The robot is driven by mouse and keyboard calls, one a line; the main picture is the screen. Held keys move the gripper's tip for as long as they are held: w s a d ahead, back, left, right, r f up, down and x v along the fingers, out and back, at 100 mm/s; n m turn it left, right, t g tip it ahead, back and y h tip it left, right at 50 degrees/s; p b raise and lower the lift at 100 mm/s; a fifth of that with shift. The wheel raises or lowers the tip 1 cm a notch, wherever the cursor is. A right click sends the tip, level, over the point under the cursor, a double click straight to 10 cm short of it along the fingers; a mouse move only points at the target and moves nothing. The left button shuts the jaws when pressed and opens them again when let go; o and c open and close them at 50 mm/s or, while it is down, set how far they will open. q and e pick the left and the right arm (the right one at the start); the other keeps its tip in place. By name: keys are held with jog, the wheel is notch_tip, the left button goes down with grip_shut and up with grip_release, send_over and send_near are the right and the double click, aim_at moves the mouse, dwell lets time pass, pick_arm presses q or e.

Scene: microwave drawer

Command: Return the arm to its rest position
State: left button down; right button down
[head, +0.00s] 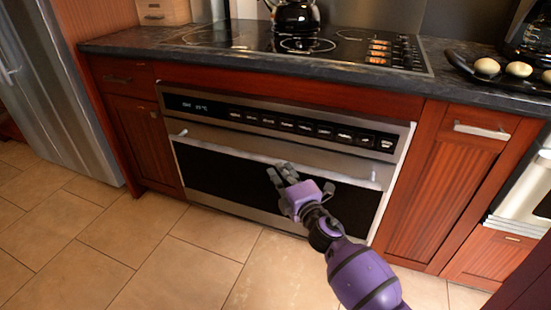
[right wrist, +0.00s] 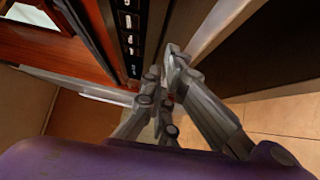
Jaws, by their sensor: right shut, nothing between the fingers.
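My right gripper (head: 283,174) is in front of the microwave drawer (head: 225,168), near its dark front and handle bar. Its purple wrist and arm come in from the lower right. The gripper is shut with nothing between its fingers. In the right wrist view the grey fingers (right wrist: 168,88) come together beside the drawer front, with the button panel (right wrist: 130,40) just to the left. I cannot tell whether the fingertips touch the drawer. The drawer's front looks set slightly out from the cabinet. My left gripper is not in view.
A dark countertop (head: 135,45) with a cooktop and black kettle (head: 295,15) is above the drawer. A tray with round items (head: 487,66) is at the right. A steel fridge (head: 60,85) stands at the left. The tiled floor (head: 140,250) in front is clear.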

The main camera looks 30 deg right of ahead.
jog(key=shift+s+a, duration=0.15)
jog(key=shift+s, duration=0.8)
